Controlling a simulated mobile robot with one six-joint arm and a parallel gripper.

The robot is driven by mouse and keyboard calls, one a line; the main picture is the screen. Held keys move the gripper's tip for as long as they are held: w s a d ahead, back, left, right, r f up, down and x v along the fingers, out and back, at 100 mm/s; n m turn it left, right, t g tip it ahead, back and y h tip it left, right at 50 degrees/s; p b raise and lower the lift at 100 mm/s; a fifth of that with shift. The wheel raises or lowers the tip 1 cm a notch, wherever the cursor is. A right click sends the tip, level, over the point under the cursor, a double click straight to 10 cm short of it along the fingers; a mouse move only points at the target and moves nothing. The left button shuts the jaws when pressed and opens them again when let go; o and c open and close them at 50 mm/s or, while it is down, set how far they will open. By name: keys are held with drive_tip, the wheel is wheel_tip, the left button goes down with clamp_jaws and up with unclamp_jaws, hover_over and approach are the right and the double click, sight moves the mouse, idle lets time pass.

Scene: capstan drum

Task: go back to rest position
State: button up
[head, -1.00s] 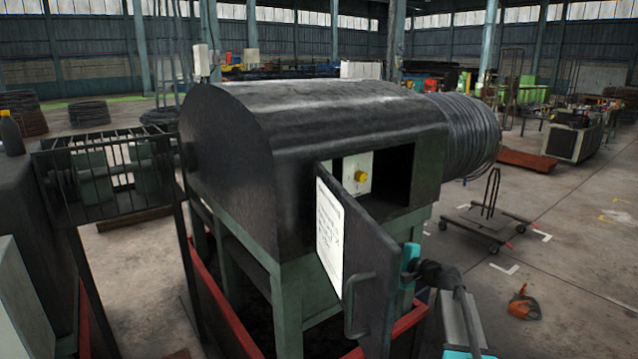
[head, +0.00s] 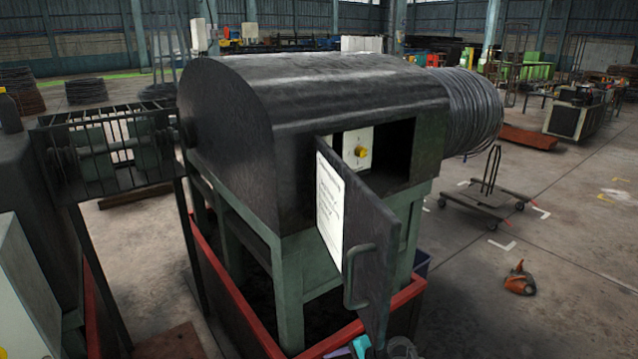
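The capstan drum housing (head: 330,95) is a dark, round-topped machine cover on green legs in the middle of the head view. Behind the door, a pale box with a yellow button (head: 360,151) shows in the opening. At the bottom edge, below the door, small teal and whitish parts of my arm show. My gripper's fingers cannot be made out there, nor whether it holds anything.
A red-edged base frame (head: 395,300) surrounds the machine's legs. A wire coil (head: 465,108) sticks out at the machine's right. A wheeled cart (head: 488,195) and an orange tool (head: 520,279) stand on the floor at right. Open floor lies around them.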

drive_tip(key=s+d+f+n+g+h, duration=0.1)
drive_tip(key=s+f+n+g, duration=0.1)
drive_tip(key=s+f, duration=0.45)
drive_tip(key=s+f+n+g+h, duration=0.1)
drive_tip(key=s+f+g, duration=0.15)
drive_tip(key=s, duration=0.65)
drive_tip(key=s+d+f+n+g+h, duration=0.1)
drive_tip(key=s+f+n+h, duration=0.1)
drive_tip(key=s+f, duration=0.5)
drive_tip(key=s+d+n+g+h, duration=0.1)
drive_tip(key=s+d+n+h, duration=0.1)
drive_tip(key=s+d, duration=0.2)
drive_tip(key=s+d+n+g+h, duration=0.2)
drive_tip(key=s+d, duration=0.3)
drive_tip(key=s, duration=0.4)
drive_tip(key=shift+s+d+n+h, duration=0.3)
drive_tip(key=shift+s+n, duration=0.1)
drive_tip(key=shift+n, duration=0.3)
drive_tip(key=shift+a+r, duration=0.1)
